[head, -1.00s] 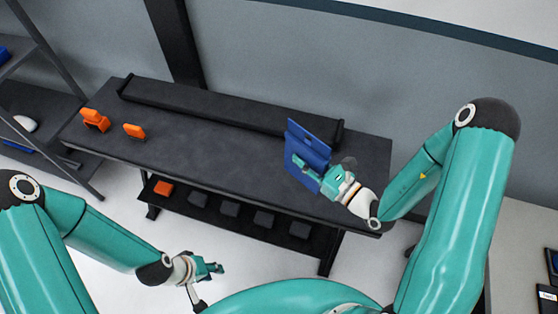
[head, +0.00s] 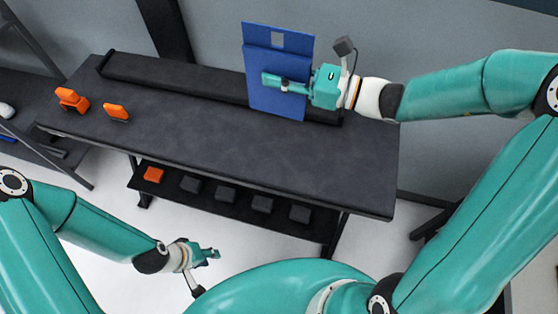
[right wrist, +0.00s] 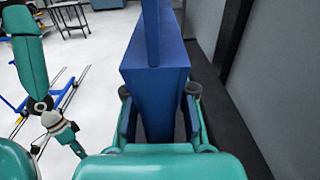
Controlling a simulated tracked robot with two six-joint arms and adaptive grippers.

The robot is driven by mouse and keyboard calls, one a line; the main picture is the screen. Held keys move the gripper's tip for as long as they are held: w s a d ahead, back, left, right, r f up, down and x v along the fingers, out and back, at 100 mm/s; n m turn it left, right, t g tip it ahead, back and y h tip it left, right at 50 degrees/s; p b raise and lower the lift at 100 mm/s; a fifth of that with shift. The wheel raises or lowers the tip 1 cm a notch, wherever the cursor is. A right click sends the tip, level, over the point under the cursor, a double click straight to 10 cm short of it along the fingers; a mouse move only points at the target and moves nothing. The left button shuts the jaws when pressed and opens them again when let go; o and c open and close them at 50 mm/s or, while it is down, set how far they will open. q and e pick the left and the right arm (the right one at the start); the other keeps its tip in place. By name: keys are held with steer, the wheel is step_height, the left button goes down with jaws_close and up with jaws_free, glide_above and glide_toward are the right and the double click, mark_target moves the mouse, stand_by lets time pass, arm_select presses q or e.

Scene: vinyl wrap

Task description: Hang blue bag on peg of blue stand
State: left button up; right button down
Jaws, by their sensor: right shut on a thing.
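The blue bag (head: 276,98) is a flat upright panel with a rectangular hole near its top. My right gripper (head: 270,82) is shut on it from the right, with one finger across its front. The bag is upright above the back right of the bench. In the right wrist view the bag (right wrist: 155,75) is seen edge-on between the two fingers (right wrist: 157,120). My left gripper (head: 212,254) is low in front of the bench, away from the bag; its finger gap is too small to tell. I cannot make out a blue stand with a peg in these views.
The dark bench (head: 220,145) has a long black raised bar (head: 180,78) along its back. Two orange items, one larger (head: 71,99) and one smaller (head: 116,112), stand at its left. A lower shelf (head: 225,205) holds several small blocks. The bench middle is clear.

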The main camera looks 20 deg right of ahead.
steer(key=shift+r, duration=0.4)
step_height(320, 180, down, 20)
steer(key=shift+r+p, duration=0.15)
steer(key=shift+p, duration=0.25)
steer(key=shift+s, duration=0.1)
steer(key=shift+f, duration=0.25)
steer(key=c, duration=1)
jaws_free()
